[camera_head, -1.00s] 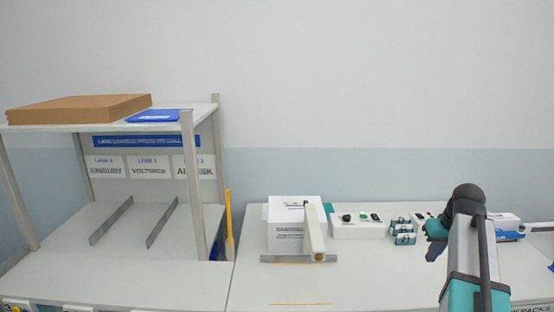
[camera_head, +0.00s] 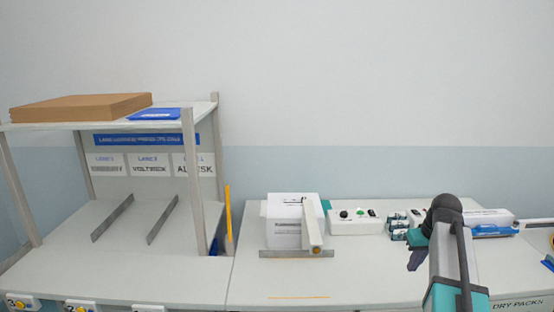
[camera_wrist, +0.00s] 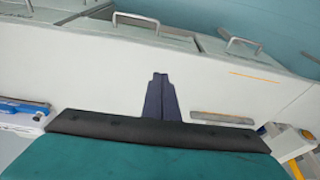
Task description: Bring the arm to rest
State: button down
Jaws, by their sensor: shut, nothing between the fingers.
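My arm (camera_head: 447,240) reaches up from the lower right in the head view, bent at its dark upper joint. My gripper (camera_head: 414,262) hangs at the left of that joint, above the right table. In the wrist view my gripper (camera_wrist: 160,92) shows two dark blue fingers lying side by side. They are shut with nothing between them, over bare pale tabletop.
A white box (camera_head: 285,236) stands behind a metal strip (camera_head: 297,254). A white control box (camera_head: 352,226) and several small teal-and-white packs (camera_head: 398,229) are near the arm. A shelved station (camera_head: 118,209) stands left.

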jog(key=s+a+f+n+g, duration=0.15)
jog(key=s+a+f, duration=0.35)
jog(key=f, duration=0.5)
jog(key=s+a+f+g+y+b, duration=0.1)
jog(key=s+a+f+g, duration=0.1)
jog(key=a+f, duration=0.7)
jog(key=s+a+f+n+g, duration=0.15)
jog(key=s+a+f, duration=0.25)
jog(key=f, duration=0.8)
jog(key=s+a+f+m+g, duration=0.1)
jog(key=s+a+f, duration=0.1)
jog(key=s+f, duration=0.4)
jog(key=s+a+f+m+g+h, duration=0.1)
jog(key=s+a+f, duration=0.2)
jog(key=s+f, duration=0.4)
jog(key=s+a+f+m+g+b, duration=0.1)
jog(key=s+a+f, duration=0.2)
jog(key=s+f, duration=0.4)
jog(key=shift+s+f+m+g+h, duration=0.15)
jog(key=shift+s+m+g+h, duration=0.2)
jog(key=shift+s, duration=4.15)
